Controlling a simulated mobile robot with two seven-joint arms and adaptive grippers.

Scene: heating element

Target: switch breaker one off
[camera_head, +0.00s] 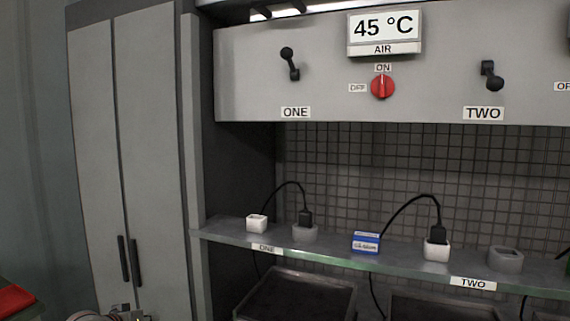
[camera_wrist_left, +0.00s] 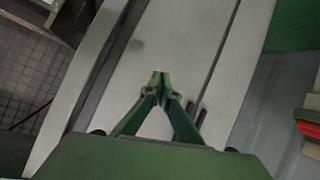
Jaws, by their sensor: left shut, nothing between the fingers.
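Breaker one is a black lever (camera_head: 290,63) on the light grey panel, above the "ONE" label (camera_head: 295,113). Its knobbed end points up and slightly left. My left gripper (camera_wrist_left: 160,78) shows in the left wrist view, with its green fingers meeting at the tips and nothing between them. Behind the fingers is the light grey cabinet front with dark handles. In the head view only a small piece of my left arm shows at the bottom left edge, well below and away from the lever. My right gripper is not in view.
Breaker two's black lever (camera_head: 491,76) has its knob down. A red rotary switch (camera_head: 383,87) sits under the "45 °C" display (camera_head: 384,28). Below, a shelf (camera_head: 330,256) holds sockets, black plugs with cables and a blue box (camera_head: 366,242). A tall grey cabinet (camera_head: 150,130) stands left.

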